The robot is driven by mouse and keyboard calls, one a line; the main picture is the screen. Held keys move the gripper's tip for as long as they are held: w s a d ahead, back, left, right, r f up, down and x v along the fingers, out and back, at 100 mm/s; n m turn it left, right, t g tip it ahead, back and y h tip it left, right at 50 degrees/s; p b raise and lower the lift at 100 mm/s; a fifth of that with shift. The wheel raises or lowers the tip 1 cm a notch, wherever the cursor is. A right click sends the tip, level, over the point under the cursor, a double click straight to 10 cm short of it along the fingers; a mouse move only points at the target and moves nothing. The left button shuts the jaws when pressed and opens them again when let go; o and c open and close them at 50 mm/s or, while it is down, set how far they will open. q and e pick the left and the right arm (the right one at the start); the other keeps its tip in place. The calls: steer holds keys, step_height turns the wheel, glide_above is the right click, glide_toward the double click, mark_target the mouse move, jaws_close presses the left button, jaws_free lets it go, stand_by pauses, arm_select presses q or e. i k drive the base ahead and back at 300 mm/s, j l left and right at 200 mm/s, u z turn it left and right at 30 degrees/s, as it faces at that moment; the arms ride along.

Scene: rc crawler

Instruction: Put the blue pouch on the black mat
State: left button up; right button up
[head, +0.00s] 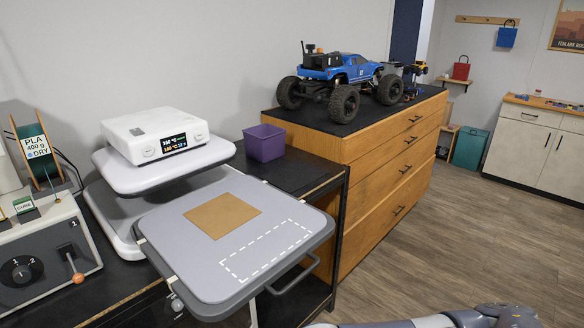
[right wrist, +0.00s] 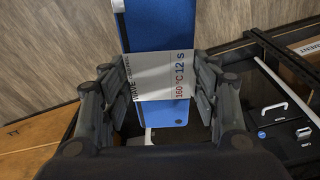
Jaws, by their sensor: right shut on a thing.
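The blue pouch (right wrist: 158,32) is in the right wrist view, long and flat, with a white label band reading "160 °C 12 S" across it. My right gripper (right wrist: 160,90) is shut on the pouch, with one finger on each side of the label. The pouch does not show in the head view. A black covering (head: 295,113) on top of the wooden drawer cabinet looks like the black mat. A blue truck stands on it. Only a grey link of my arm shows at the bottom right of the head view. My left gripper is out of view.
The blue truck (head: 340,78) has big black wheels. A grey press plate (head: 190,255) bears a tan square and a dashed white outline. A white press head (head: 155,135) and a purple bin (head: 264,142) stand behind it. Open wooden floor (head: 440,235) lies right.

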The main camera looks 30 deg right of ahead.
mark_target(294, 174)
steer(key=i+l+u, duration=0.15)
steer(key=l, duration=0.45)
steer(key=i+l+u, duration=0.15)
steer(key=l, duration=0.45)
steer(key=l+u, duration=0.15)
steer(key=l, duration=0.45)
